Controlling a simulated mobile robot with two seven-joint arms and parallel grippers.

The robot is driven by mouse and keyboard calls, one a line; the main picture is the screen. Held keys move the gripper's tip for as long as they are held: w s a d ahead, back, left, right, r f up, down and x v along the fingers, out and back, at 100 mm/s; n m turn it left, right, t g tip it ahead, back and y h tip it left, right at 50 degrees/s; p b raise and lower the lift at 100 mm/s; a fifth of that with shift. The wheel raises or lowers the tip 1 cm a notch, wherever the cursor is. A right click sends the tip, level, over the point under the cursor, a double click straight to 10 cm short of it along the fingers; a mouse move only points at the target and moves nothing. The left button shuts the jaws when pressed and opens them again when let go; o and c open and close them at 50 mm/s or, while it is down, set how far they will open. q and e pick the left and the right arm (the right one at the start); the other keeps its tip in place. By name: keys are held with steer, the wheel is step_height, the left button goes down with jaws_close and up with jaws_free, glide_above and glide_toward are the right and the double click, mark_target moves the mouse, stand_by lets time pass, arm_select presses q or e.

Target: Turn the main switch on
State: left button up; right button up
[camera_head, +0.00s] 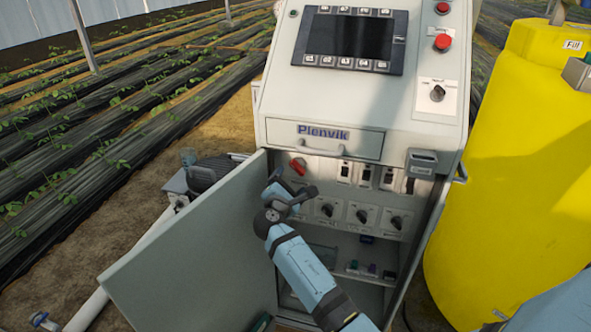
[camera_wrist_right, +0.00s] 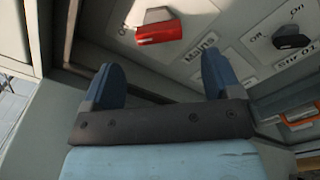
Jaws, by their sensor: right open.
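The main switch, a red handle (camera_head: 298,166), sits at the upper left of the panel inside the open cabinet. My right gripper (camera_head: 290,191) is just below the switch, in front of the panel. In the right wrist view its two blue fingers (camera_wrist_right: 162,80) are spread apart, with nothing between them. The handle is beyond the fingertips, apart from them. My left gripper is not in view.
The grey cabinet door (camera_head: 190,255) stands open to the left of my right arm. Several black knobs, such as one (camera_head: 362,214), and breakers (camera_head: 366,177) are on the panel. A drawer (camera_head: 340,141) is above. A yellow tank (camera_head: 510,170) stands at the right.

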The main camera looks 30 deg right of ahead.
mark_target(296, 170)
steer(key=x, duration=0.6)
steer(key=shift+w+d, duration=0.25)
steer(key=shift+w, duration=0.05)
steer(key=c, duration=0.9)
